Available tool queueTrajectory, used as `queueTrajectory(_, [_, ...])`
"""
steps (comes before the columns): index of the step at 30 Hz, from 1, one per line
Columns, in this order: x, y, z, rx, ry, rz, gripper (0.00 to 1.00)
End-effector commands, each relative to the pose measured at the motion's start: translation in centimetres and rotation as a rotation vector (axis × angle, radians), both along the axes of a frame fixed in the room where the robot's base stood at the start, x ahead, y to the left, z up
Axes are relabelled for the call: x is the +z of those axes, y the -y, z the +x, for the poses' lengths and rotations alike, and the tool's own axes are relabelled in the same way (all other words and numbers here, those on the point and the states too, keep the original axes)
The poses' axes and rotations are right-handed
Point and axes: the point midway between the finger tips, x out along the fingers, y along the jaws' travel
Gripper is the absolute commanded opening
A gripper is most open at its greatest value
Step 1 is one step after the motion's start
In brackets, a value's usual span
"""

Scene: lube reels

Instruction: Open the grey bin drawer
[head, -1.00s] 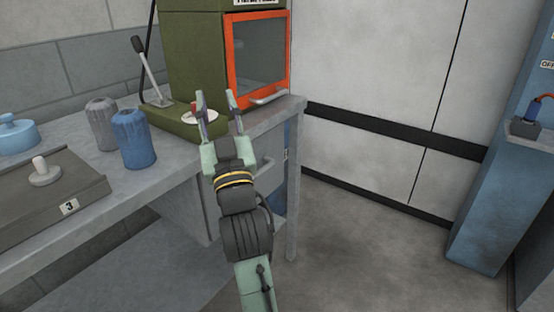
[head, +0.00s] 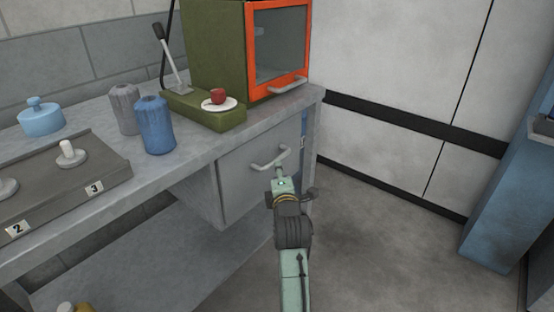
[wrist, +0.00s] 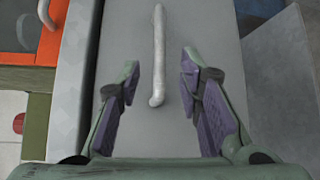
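The grey bin drawer (head: 238,178) sits under the right end of the workbench and looks shut. Its pale bar handle (head: 268,160) runs across the upper part of the front. My gripper (head: 281,178) is just in front of the drawer, close to the handle's right part; its fingers are hard to make out there. In the wrist view my gripper (wrist: 159,72) is open and empty, with purple finger pads. The handle (wrist: 158,50) lies lengthwise between the two fingers, mostly beyond the tips, with no clear contact. The drawer front (wrist: 205,25) fills the background.
On the grey bench (head: 105,102) stand a green machine with an orange-framed door (head: 278,55), a lever, a red object on a white plate (head: 218,100), and blue (head: 154,128) and grey canisters. A blue cabinet (head: 505,210) stands right. Open floor lies between.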

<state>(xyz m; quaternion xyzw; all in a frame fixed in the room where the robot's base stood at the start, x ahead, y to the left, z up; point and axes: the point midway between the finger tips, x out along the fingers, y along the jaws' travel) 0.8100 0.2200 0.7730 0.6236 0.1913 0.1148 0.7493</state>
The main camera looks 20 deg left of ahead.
Motion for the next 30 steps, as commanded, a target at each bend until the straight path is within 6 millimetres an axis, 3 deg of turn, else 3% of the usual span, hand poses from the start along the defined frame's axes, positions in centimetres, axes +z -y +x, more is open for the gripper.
queueTrajectory(9, [-0.6, -2.5, 5.4, 0.000, -0.002, 0.001, 0.33])
queueTrajectory(15, [-1.1, -3.6, 7.8, 0.000, -0.001, 0.003, 0.33])
queueTrajectory(27, [-1.3, -3.9, 8.7, -0.001, -0.001, 0.004, 0.33])
queueTrajectory(30, [-1.3, -3.9, 8.7, -0.001, -0.001, 0.004, 0.28])
